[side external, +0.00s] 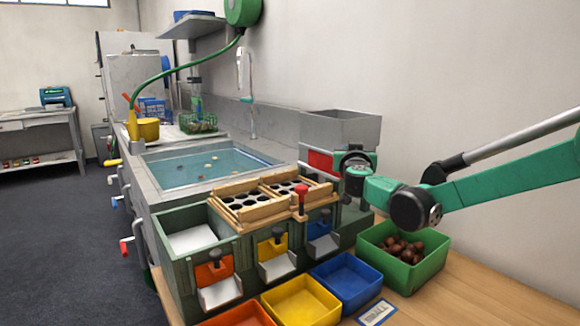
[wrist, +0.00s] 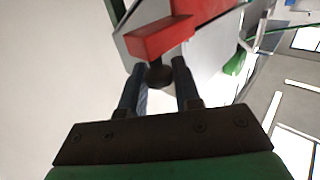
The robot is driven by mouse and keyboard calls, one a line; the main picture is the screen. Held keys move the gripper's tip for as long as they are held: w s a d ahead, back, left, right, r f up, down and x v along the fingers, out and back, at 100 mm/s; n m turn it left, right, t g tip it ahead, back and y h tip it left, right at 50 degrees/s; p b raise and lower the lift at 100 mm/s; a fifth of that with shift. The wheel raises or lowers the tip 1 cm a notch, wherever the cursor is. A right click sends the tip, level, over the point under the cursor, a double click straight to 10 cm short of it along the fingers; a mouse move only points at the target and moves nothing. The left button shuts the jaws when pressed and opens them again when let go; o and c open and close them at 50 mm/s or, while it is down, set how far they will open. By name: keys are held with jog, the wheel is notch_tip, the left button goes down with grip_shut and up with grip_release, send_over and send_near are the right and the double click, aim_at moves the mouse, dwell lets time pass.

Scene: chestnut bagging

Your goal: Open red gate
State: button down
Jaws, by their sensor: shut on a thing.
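The red gate (side external: 321,162) is a flat red panel on the front of the grey metal hopper (side external: 340,130). In the wrist view the red gate (wrist: 165,38) shows close up, with a dark round knob (wrist: 159,76) on its near side. My gripper (wrist: 159,72) has its two dark fingers on either side of this knob, shut on it. In the side view my gripper (side external: 352,163) is at the right end of the red panel, its fingers mostly hidden. The inside of the hopper is not visible.
A green bin (side external: 427,277) with chestnuts stands below my arm. A divided box (side external: 167,258) with orange, yellow and blue gates and a wooden rack (side external: 235,212) sits left of it. Yellow (side external: 301,303) and blue (side external: 347,283) bins stand in front. A water-filled sink (side external: 160,172) lies behind.

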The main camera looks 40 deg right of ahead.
dwell(0.8)
jog(key=s, duration=0.5)
jog(key=c, duration=0.6)
grip_release()
jog(key=shift+c, duration=0.2)
jog(key=shift+a, duration=0.1)
jog(key=v, duration=0.5)
jog(key=shift+s+a, duration=0.15)
jog(key=shift+s, duration=0.05)
